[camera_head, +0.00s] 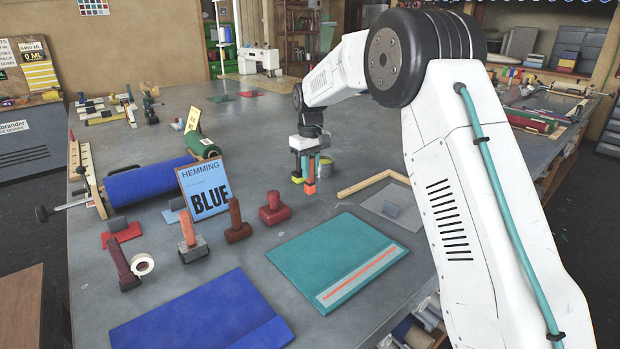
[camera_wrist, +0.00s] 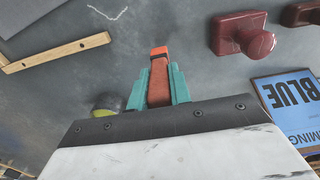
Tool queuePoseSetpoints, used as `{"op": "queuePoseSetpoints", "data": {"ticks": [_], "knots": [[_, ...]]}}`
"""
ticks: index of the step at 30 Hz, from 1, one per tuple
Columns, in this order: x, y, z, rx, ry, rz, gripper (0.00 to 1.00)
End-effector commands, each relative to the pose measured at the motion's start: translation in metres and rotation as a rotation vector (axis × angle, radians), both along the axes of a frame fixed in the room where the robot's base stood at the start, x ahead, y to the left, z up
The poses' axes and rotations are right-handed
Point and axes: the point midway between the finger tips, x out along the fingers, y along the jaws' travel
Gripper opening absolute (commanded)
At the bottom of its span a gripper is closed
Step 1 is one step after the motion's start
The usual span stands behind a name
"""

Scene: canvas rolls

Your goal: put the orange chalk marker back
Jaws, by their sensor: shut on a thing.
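The orange chalk marker (camera_head: 310,187) is held in my gripper (camera_head: 308,170), which points down over the middle of the table. In the wrist view the marker (camera_wrist: 158,80) is a reddish-brown stick with a bright orange end, clamped between the two teal fingers (camera_wrist: 158,88). Its orange end sticks out past the fingertips, apparently clear of the grey tabletop. A teal canvas piece (camera_head: 310,250) lies in front, with an orange line (camera_head: 357,274) along its pale strip. A small tin (camera_head: 326,168) stands close to the right of my gripper; a yellow-green rounded thing (camera_wrist: 108,103) shows beside the fingers.
A dark red stamp-like block (camera_head: 274,209) and a brown one (camera_head: 238,224) stand left of the teal canvas. A blue canvas (camera_head: 200,312) lies front left. The HEMMING BLUE sign (camera_head: 204,188) stands behind. A wooden angle (camera_head: 375,182) lies right. The table behind my gripper is mostly bare.

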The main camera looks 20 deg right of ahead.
Motion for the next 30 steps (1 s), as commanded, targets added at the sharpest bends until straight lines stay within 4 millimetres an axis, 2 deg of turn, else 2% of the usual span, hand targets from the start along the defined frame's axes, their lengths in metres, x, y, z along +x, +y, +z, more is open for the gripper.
{"op": "queuePoseSetpoints", "data": {"ticks": [7, 18, 19, 21, 30], "knots": [[-0.001, 0.0, -0.031, 0.0, 0.002, 0.0, 0.0], [-0.001, 0.0, -0.036, 0.0, 0.002, 0.0, 0.0], [-0.001, 0.0, -0.036, 0.001, 0.001, 0.0, 0.25], [-0.001, 0.0, -0.036, 0.0, 0.001, 0.0, 0.42], [-0.001, 0.0, -0.034, 0.0, 0.0, 0.0, 0.42]]}}
